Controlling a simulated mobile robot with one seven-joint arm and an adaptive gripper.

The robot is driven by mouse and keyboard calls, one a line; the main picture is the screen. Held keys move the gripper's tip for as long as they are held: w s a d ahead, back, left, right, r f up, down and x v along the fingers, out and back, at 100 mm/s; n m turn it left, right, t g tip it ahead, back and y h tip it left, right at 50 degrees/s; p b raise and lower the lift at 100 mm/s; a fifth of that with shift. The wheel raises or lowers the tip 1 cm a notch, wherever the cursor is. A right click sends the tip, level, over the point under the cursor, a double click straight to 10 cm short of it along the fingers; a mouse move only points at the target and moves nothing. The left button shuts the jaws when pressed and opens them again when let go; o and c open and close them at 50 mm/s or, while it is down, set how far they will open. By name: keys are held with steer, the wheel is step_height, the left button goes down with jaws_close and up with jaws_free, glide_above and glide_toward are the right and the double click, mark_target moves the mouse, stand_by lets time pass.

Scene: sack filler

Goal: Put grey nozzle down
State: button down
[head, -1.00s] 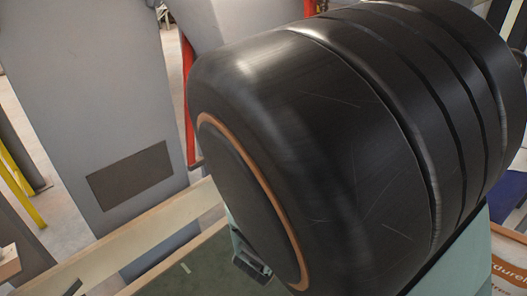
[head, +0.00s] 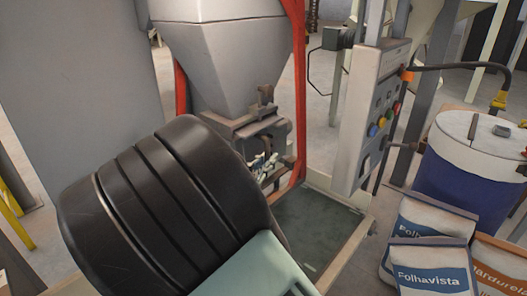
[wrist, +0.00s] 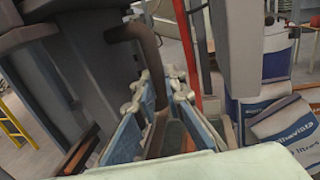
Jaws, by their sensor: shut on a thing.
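My gripper (wrist: 158,88) shows in the wrist view with its two bluish fingers pointing away from the camera. It is shut on a dark, curved, handle-like piece that runs up between the fingers. This piece appears to be part of the grey nozzle (wrist: 148,48); its lower part is hidden between the fingers. A larger dark grey body stands close at its left; I cannot tell whether the two are joined. In the head view my black arm link covers much of the gripper area, and the nozzle cannot be made out clearly beside the spout.
The grey hopper (head: 225,60) with a red frame (head: 299,60) stands at the back middle. A control box (head: 370,115) hangs at its right. Folhavista sacks (head: 435,262) and a blue and white drum (head: 465,165) stand at the right. A dark green platform (head: 318,225) has bare room.

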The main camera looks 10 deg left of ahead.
mark_target(262, 152)
steer(key=w+a, duration=0.2)
steer(key=a, duration=0.1)
steer(key=shift+a, duration=0.1)
steer(key=shift+s+p, duration=0.1)
steer(key=shift+p, duration=0.3)
steer(key=shift+f, duration=0.2)
steer(key=c, duration=2)
jaws_free()
steer(key=shift+r, duration=0.25)
steer(key=b+v, duration=0.1)
steer(key=v, duration=1.1)
steer(key=shift+f, duration=0.15)
